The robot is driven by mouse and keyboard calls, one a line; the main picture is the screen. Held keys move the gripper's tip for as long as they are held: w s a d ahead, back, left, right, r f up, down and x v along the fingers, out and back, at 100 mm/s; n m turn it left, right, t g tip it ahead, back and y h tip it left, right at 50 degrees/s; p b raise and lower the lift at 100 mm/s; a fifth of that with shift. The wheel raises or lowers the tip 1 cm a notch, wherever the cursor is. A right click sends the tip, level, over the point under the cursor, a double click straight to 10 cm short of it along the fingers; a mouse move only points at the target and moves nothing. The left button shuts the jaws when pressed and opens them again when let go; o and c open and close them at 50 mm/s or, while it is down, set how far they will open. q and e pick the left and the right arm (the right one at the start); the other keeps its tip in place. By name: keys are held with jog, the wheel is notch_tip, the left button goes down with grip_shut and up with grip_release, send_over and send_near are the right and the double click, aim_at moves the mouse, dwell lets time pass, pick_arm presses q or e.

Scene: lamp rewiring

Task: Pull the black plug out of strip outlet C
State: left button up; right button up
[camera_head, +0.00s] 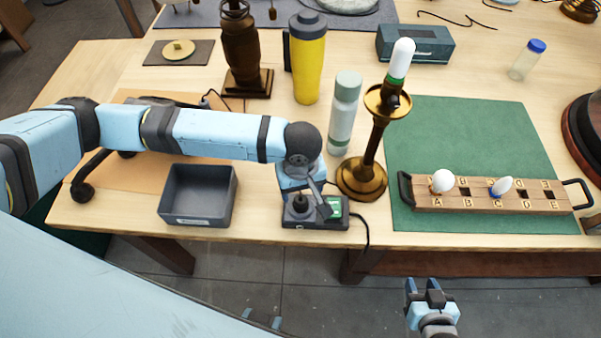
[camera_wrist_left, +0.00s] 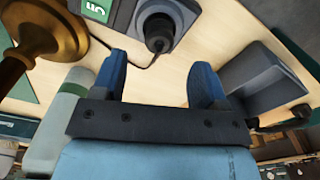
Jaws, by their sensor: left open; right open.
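A round black plug (camera_head: 300,204) stands in a small grey box with a green label (camera_head: 333,207) at the table's front edge; a cord leaves the box. In the left wrist view the plug (camera_wrist_left: 158,32) is ahead of my left gripper (camera_wrist_left: 158,75), whose blue fingers are apart and empty. In the head view this gripper (camera_head: 316,190) hangs just over the box and partly hides it. A wooden strip lettered A to E (camera_head: 470,205) holds a white bulb (camera_head: 443,181) near A and a blue-based bulb (camera_head: 503,187) near C. My right gripper (camera_head: 422,287) is open and empty, off the table's front.
A grey bin (camera_head: 198,195) stands left of the box. A brass lamp (camera_head: 362,178) with a white bulb, a pale green-capped bottle (camera_head: 344,112) and a yellow flask (camera_head: 306,60) stand close behind. The green mat (camera_head: 470,130) is mostly clear behind the strip.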

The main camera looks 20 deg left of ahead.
aim_at(301, 199)
pick_arm(q)
notch_tip(301, 199, down, 7)
jog(key=shift+r, duration=0.2)
jog(key=c, duration=1)
jog(key=shift+r+p, duration=0.15)
jog(key=shift+p, duration=0.15)
jog(key=shift+r+p, duration=2.25)
jog(key=shift+p, duration=0.55)
jog(key=shift+f, duration=0.1)
